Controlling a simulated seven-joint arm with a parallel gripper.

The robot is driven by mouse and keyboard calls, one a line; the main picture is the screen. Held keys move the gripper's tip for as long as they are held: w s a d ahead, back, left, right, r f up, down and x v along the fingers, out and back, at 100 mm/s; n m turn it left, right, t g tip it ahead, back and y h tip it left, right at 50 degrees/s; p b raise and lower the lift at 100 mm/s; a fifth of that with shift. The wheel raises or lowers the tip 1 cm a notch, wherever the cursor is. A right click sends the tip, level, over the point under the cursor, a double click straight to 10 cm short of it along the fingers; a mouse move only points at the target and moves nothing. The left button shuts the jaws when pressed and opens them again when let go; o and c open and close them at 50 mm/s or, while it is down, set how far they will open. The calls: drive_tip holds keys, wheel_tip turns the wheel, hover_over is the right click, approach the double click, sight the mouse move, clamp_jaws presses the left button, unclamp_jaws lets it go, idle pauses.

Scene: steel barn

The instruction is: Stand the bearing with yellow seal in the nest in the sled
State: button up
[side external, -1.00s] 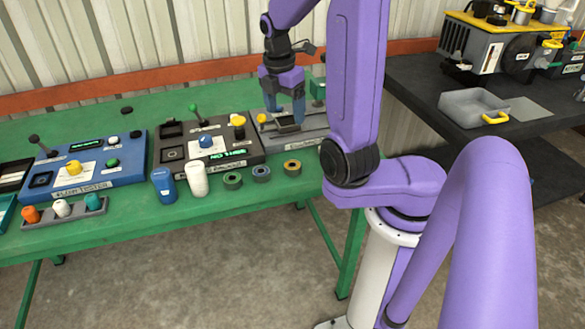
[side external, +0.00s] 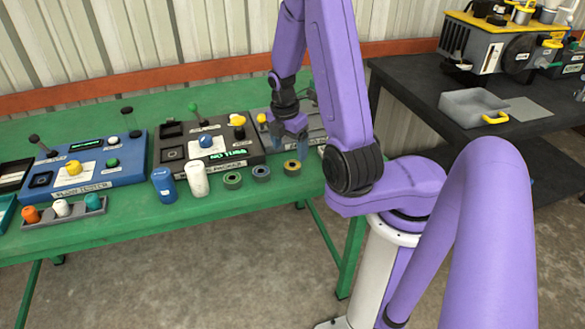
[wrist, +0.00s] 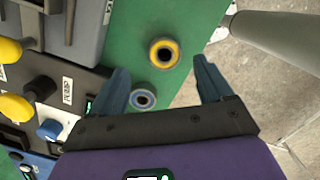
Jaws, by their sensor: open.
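The bearing with the yellow seal (side external: 292,167) lies flat on the green table's front part, at the right of a row of three rings. It also shows in the wrist view (wrist: 176,61), beyond the fingertips and between their lines. My gripper (side external: 290,142) is open and empty, above and just behind this bearing, apart from it. Its two blue fingers (wrist: 163,82) are spread in the wrist view. The grey machine (side external: 316,138) with the sled stands behind, partly hidden by my gripper and arm. I cannot make out the nest.
A blue-sealed bearing (wrist: 134,103) lies beside the yellow one, and a green-sealed one (side external: 232,181) further left. White (side external: 198,180) and blue (side external: 163,186) cylinders stand left of them. A black panel (side external: 180,158) and a blue tester (side external: 120,175) fill the table's left.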

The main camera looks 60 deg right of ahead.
sight(293, 165)
drive_tip(key=shift+s+d+f, duration=0.1)
drive_tip(key=shift+s+f, duration=0.05)
drive_tip(key=shift+f, duration=1.15)
drive_tip(key=shift+s+d+f, duration=0.1)
drive_tip(key=shift+s+f, duration=0.05)
drive_tip(key=shift+f, duration=1.15)
drive_tip(key=c, duration=1.3)
